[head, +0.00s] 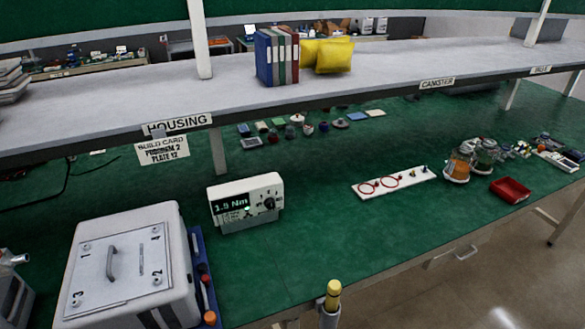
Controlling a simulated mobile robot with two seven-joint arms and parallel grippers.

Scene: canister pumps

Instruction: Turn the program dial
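The white controller box (247,201) stands on the green bench, left of the middle. Its dark display (231,204) reads what looks like "1.9 Nm". The black round program dial (269,203) is on the right part of its front face; its pointer position is too small to read surely. A build card (162,149) hangs from the shelf edge and appears to read "PROGRAM 2, PLATE 12". Neither of my grippers can be made out in the head view, and nothing touches the dial.
A white housing box (122,258) with a numbered lid stands front left of the controller. The grey shelf (375,75) overhangs the back. A white strip with red rings (394,182) and a red tray (510,190) lie right. The bench before the controller is clear.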

